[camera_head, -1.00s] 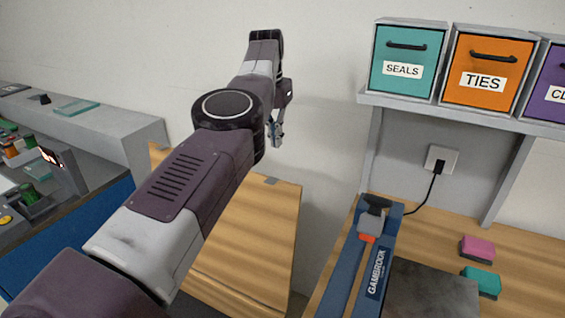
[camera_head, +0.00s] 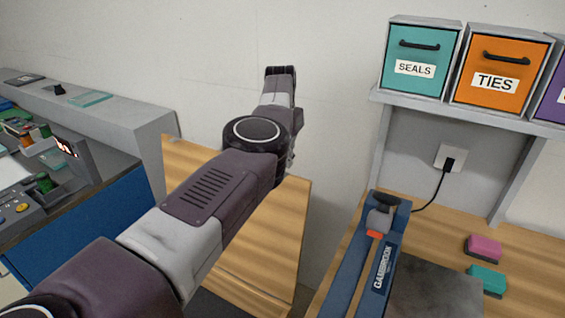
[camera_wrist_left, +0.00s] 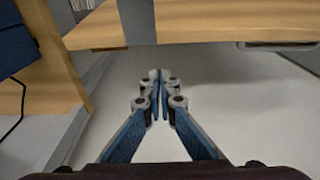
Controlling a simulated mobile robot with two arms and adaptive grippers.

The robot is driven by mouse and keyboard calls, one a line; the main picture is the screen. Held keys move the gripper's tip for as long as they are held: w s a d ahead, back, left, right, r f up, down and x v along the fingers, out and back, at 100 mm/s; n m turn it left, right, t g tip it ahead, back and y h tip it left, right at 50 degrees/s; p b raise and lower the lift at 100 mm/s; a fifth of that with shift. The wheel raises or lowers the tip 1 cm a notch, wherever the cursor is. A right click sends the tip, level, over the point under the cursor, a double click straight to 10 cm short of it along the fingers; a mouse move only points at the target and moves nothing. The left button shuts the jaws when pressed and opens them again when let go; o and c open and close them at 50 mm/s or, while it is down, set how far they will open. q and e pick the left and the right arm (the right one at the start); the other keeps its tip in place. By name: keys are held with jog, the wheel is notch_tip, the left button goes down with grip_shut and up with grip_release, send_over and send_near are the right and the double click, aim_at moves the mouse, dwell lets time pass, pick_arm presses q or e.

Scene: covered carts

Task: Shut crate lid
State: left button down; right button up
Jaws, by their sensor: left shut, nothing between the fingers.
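A light wooden panel (camera_head: 286,222), which looks like the raised crate lid, stands upright near the wall in the head view. My left arm crosses in front of it and hides its middle. A dark area shows below its lower edge, and the crate body is mostly out of view. My left gripper is largely hidden behind its own wrist in the head view, near the lid's top. My right gripper is out of view.
At right, a wooden bench (camera_head: 530,255) holds a blue sealer (camera_head: 375,270) and pink and teal blocks. A shelf (camera_head: 470,112) above carries labelled bins. At left stands a blue-sided station (camera_head: 95,225) with a grey ledge (camera_head: 130,125). The white wall is close behind.

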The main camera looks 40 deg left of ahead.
pick_arm(q)
jog(key=shift+s+d+r+p, duration=0.15)
jog(key=shift+s+p, duration=0.1)
jog(key=shift+s, duration=0.55)
jog(key=shift+s+d+r+p, duration=0.1)
jog(key=shift+s+p, duration=0.15)
jog(key=shift+s, duration=0.55)
jog(key=shift+s+a+f, duration=0.1)
jog(key=shift+a, duration=0.05)
